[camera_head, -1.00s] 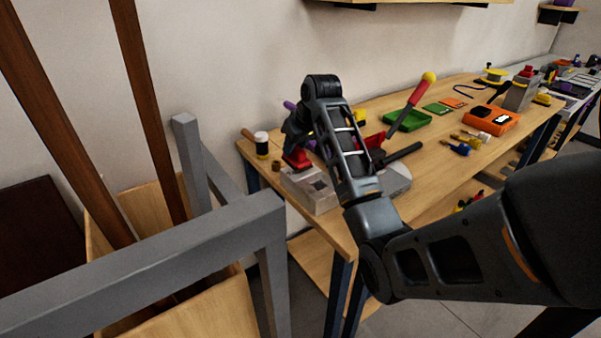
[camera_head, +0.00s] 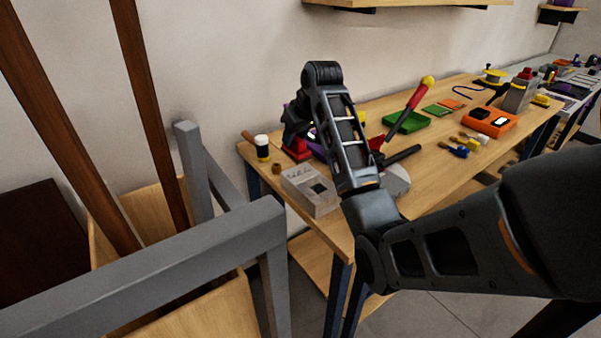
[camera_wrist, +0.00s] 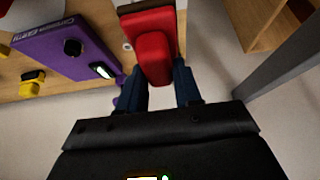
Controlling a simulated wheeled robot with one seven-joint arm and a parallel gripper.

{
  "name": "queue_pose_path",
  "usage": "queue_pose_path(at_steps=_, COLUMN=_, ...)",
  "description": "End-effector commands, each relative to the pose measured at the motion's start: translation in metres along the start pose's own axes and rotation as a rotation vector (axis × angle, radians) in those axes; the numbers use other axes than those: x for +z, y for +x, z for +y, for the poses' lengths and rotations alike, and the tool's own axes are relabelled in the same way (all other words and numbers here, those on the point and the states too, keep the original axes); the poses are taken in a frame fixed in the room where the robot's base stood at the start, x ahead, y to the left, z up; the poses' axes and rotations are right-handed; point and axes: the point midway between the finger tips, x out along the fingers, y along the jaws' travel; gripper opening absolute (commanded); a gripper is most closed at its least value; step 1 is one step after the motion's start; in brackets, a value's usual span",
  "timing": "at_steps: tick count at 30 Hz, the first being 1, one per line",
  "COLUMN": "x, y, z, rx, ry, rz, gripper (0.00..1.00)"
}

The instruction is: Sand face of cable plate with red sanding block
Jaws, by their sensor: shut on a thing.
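My gripper (camera_wrist: 160,75) is shut on the red sanding block (camera_wrist: 152,48), which has a dark brown layer at its far end. In the head view the block (camera_head: 297,149) shows beside my wrist at the table's left back part; whether it touches anything is unclear. A purple plate with lettering, a black round part and a white oval part (camera_wrist: 62,45) lies left of the block in the wrist view, apart from it. In the head view the purple plate (camera_head: 317,150) is mostly hidden by my arm. I cannot tell for sure which thing is the cable plate.
A pale grey box (camera_head: 308,192) stands at the table's near left corner. A dark jar with a white lid (camera_head: 262,147) is behind it. A green tray (camera_head: 407,121) and an orange plate (camera_head: 489,121) lie farther right. A grey frame (camera_head: 150,250) stands left of the table.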

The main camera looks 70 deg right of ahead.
Motion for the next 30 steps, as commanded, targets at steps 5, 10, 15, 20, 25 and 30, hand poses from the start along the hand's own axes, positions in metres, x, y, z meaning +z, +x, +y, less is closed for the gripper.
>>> queue_pose_path(at_steps=5, x=0.000, y=0.000, z=0.000, rx=0.000, ry=0.000, rz=0.000, gripper=0.00)
queue_pose_path(at_steps=10, x=0.003, y=0.004, z=0.000, rx=0.000, ry=0.000, rz=0.000, gripper=0.00)
queue_pose_path(at_steps=15, x=0.009, y=0.015, z=0.000, rx=0.000, ry=0.000, rz=0.000, gripper=0.00)
queue_pose_path(at_steps=20, x=0.007, y=0.013, z=0.000, rx=0.000, ry=0.000, rz=0.000, gripper=0.00)
queue_pose_path(at_steps=25, x=0.007, y=0.013, z=0.000, rx=0.000, ry=0.000, rz=0.000, gripper=0.00)
queue_pose_path(at_steps=30, x=0.007, y=0.012, z=0.000, rx=0.000, ry=0.000, rz=0.000, gripper=0.00)
